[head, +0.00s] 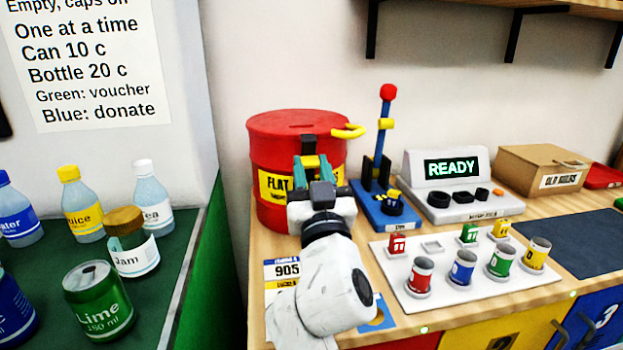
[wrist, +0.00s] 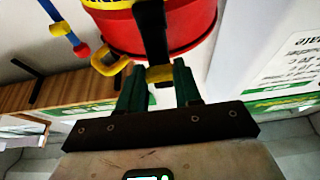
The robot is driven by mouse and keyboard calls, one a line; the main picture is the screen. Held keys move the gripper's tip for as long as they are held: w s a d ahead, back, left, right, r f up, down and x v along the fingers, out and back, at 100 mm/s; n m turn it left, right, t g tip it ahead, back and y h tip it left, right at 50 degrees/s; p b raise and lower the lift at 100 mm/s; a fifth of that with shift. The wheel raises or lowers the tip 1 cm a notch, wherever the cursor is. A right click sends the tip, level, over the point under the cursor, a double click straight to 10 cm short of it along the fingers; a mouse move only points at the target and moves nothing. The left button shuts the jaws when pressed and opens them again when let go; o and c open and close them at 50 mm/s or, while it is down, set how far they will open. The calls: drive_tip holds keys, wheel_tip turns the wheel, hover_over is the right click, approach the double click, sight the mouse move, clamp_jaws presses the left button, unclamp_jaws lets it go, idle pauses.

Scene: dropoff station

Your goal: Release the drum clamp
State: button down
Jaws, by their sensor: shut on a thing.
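A red drum (head: 270,135) stands on the wooden bench, with a yellow label around its side. A black clamp strap (head: 309,146) runs down the drum's front from its rim; it also shows in the wrist view (wrist: 151,32). A yellow tab (wrist: 160,74) is at the strap's end. My gripper (head: 312,163) is at the drum's front, its green fingers closed on this tab. The fingers also show in the wrist view (wrist: 160,82). A separate yellow handle (head: 348,131) sticks out from the drum's upper right side. My wrist hides part of the drum's lower front.
A blue stand with a red-topped post (head: 386,130) stands close right of the drum. Beyond it are a READY display box (head: 435,190), a white tray of small cans (head: 440,295) and a cardboard box (head: 530,165). Bottles and cans fill the green counter (head: 195,235) at left.

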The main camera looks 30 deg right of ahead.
drive_tip(key=c, duration=0.8)
unclamp_jaws()
drive_tip(key=shift+o, duration=0.2)
drive_tip(key=shift+s, duration=0.1)
drive_tip(key=b+v, duration=0.3)
drive_tip(key=v, duration=0.7)
drive_tip(key=shift+s+a+f, duration=0.15)
drive_tip(key=shift+s+f, duration=0.05)
drive_tip(key=shift+s, duration=0.1)
